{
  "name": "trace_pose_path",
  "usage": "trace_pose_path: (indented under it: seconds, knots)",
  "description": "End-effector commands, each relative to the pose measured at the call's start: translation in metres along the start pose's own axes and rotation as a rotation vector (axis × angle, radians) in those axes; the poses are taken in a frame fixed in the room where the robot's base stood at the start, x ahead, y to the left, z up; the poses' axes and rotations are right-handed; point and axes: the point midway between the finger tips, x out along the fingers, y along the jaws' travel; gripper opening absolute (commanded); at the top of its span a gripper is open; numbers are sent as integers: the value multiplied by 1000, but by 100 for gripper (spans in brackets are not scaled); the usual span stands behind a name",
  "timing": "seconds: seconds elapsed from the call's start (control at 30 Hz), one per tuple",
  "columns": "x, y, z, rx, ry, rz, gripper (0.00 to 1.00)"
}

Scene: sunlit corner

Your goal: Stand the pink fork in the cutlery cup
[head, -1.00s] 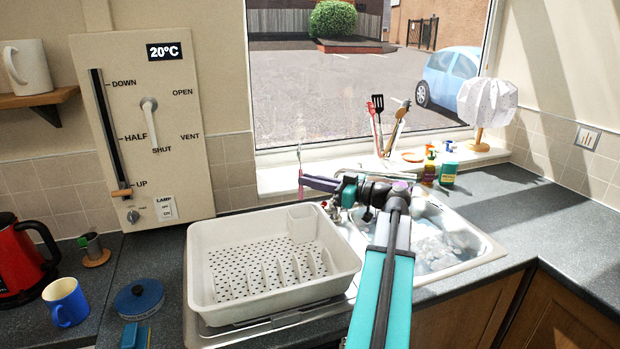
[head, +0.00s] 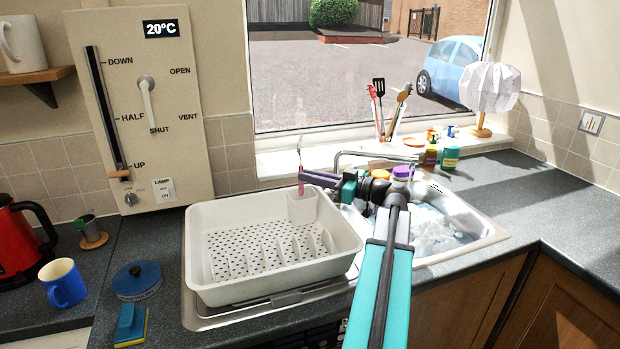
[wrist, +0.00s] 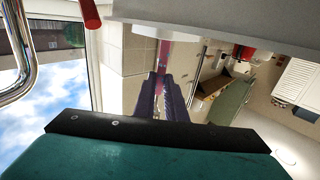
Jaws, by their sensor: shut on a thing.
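The pink fork (head: 300,167) stands upright, its pale tines up and pink handle down. My gripper (head: 304,179) is shut on its handle; the purple fingers reach in from the right. In the wrist view the pink handle (wrist: 164,56) shows between the fingertips (wrist: 163,74). The cutlery cup (head: 301,209) seems to be the small pale compartment in the back right corner of the white dish rack (head: 345,245). The fork's lower end is just above or behind this cup's rim in the head view; I cannot tell the exact gap.
The sink (head: 440,232) with its tap (head: 365,155) lies right of the rack. Utensils in a holder (head: 380,110) and several small bottles (head: 450,157) stand at the window. A blue mug (head: 63,283), a round blue tin (head: 137,280) and a sponge (head: 131,325) are at left.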

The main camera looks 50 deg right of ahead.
Motion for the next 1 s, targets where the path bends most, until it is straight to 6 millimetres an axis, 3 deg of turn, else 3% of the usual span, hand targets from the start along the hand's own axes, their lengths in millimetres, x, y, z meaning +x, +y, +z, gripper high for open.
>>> trace_pose_path:
  seconds: [1.0]
  knots:
    - [-1, 0, 46, 0, 0, 1, 0]
